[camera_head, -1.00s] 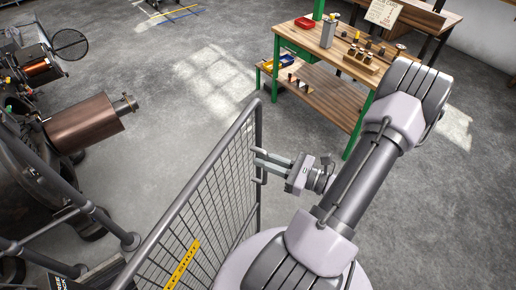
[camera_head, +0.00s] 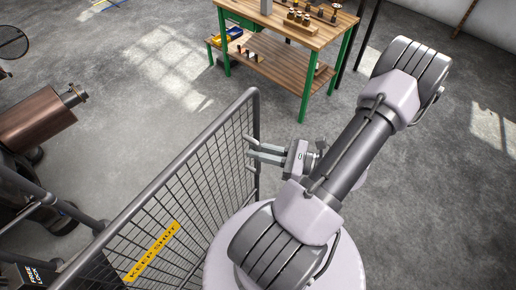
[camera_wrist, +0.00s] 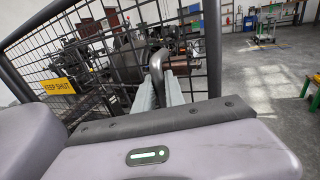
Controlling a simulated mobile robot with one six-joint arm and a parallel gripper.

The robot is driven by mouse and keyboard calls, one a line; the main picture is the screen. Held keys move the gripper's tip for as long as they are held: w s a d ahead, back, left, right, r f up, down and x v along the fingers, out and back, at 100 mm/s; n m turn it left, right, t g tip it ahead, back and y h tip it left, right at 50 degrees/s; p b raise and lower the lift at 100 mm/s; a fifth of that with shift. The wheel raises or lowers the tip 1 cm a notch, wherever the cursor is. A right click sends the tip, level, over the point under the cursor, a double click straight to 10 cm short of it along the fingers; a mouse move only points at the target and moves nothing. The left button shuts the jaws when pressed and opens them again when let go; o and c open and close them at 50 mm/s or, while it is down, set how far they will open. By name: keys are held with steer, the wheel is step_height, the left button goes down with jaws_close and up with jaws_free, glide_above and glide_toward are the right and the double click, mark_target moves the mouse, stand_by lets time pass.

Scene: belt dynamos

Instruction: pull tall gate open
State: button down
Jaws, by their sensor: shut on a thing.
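The tall gate (camera_head: 185,165) has a grey tube frame, dark wire mesh and a yellow KEEP SHUT sign (camera_head: 153,252). It runs from the lower left to its upright end post in the middle of the head view. My gripper (camera_head: 250,152) is at that post from the right, with its two fingers shut on the gate's handle. In the wrist view, the curved grey handle (camera_wrist: 157,64) stands between the fingertips (camera_wrist: 158,82), and the sign (camera_wrist: 58,86) shows at left. The fingers partly hide the handle. The gate's hinge side is not clearly visible.
A wooden workbench (camera_head: 285,33) with green legs stands beyond the gate at the top. Machinery with a copper-coloured cylinder (camera_head: 38,118) is on the left, behind the mesh. Bare concrete floor (camera_head: 430,190) lies open to the right and between gate and bench.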

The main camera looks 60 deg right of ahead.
steer(key=c, duration=1.4)
jaws_free()
steer(key=p+v, duration=0.3)
steer(key=v, duration=1.4)
steer(key=shift+s, duration=0.2)
